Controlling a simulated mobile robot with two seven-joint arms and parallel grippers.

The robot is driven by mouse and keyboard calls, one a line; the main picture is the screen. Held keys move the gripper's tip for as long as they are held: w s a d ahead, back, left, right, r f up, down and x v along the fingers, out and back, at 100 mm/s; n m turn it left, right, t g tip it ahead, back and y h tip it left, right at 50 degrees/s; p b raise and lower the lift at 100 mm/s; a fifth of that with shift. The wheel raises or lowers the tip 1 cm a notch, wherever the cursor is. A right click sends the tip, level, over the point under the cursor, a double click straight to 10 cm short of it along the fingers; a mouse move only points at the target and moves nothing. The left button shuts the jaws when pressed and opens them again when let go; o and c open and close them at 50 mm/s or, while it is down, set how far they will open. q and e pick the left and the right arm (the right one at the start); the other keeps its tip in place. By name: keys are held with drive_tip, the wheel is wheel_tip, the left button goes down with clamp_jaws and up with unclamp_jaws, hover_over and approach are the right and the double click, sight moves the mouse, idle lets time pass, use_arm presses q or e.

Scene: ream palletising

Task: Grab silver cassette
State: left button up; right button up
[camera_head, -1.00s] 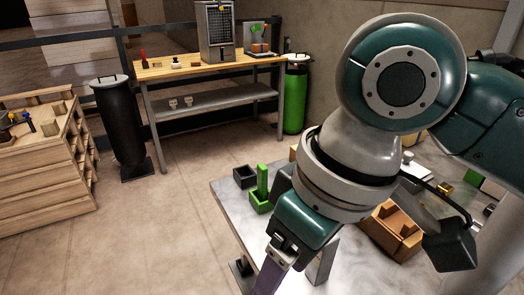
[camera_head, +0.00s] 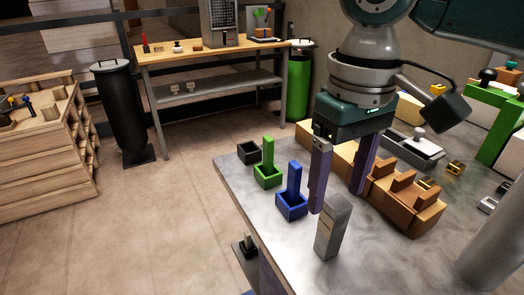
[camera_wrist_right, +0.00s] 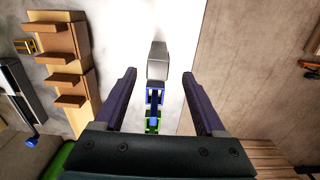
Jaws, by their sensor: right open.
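The silver cassette (camera_head: 333,228) is a grey upright block near the front edge of the grey table (camera_head: 270,228). In the right wrist view the cassette (camera_wrist_right: 157,62) lies ahead, roughly centred between the fingers and just beyond their tips. My right gripper (camera_head: 338,203) is open and empty, its purple fingers pointing down behind and above the cassette in the head view. The fingers also show in the wrist view (camera_wrist_right: 159,73). I see no contact with the cassette. My left gripper is not in view.
A blue holder (camera_head: 291,208), a green holder (camera_head: 268,180) and a black holder (camera_head: 248,153) line the table's left edge. A brown stepped rack (camera_head: 405,205) stands right of the gripper. A grey tray (camera_head: 413,152) lies behind it. Bare table lies right of the cassette.

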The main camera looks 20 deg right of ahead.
sight(334, 219)
drive_tip(key=f, duration=0.6)
drive_tip(key=shift+s+d+f+b, duration=0.15)
drive_tip(key=shift+d+f+b, duration=0.05)
drive_tip(key=shift+b, duration=0.2)
clamp_jaws()
idle(0.4)
